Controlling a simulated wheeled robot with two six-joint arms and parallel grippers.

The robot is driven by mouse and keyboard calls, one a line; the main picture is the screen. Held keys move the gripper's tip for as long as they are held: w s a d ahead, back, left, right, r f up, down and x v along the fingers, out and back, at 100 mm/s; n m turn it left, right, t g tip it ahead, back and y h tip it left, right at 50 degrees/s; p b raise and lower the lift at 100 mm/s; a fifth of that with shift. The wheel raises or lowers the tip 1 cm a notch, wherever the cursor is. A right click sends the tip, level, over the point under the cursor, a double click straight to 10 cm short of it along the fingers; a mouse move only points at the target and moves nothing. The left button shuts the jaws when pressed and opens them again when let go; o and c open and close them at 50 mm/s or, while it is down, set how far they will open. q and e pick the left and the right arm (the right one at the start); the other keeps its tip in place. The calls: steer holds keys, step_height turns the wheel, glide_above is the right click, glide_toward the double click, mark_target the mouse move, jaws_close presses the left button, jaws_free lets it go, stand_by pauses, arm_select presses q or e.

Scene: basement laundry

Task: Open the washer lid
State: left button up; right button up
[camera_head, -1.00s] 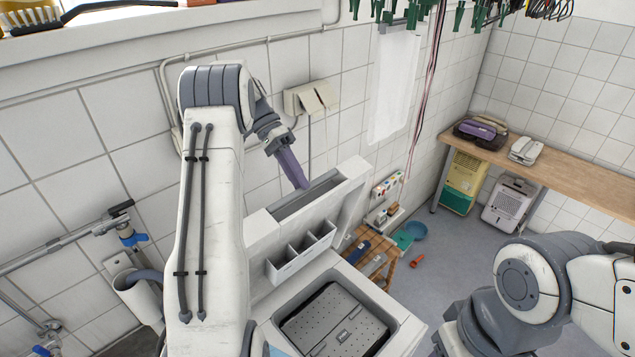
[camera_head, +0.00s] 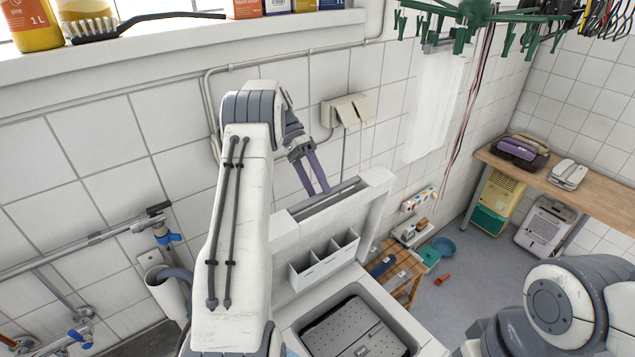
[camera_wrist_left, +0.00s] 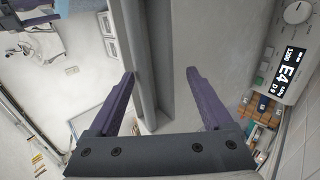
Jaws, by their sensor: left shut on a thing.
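The white washer (camera_head: 286,312) stands at the centre of the head view. Its lid (camera_head: 281,241) stands raised at the back, with a divided detergent tray (camera_head: 326,263) on its inner face. The top opening shows the perforated grey drum (camera_head: 352,330). My left gripper (camera_head: 317,191) reaches down to the raised lid's top edge. Its two purple fingers stand apart around this edge and are shut on it; the contact itself is hard to see. The wrist view shows the fingers (camera_wrist_left: 160,82) on either side of a grey-white panel. My right gripper is out of the picture.
A control panel with a lit display (camera_wrist_left: 283,68) shows in the wrist view. Pipes and a blue-handled tap (camera_head: 168,238) are on the left wall. A drying rack (camera_head: 470,18) hangs overhead.

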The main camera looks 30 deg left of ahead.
arm_select(q)
steer(key=shift+s+f, duration=0.15)
steer(key=shift+f, duration=0.1)
stand_by(0.4)
steer(key=d+r+b, duration=0.7)
steer(key=d+r, duration=0.4)
steer(key=shift+s+d+r+b, duration=0.3)
steer(key=shift+s+d+r, duration=0.05)
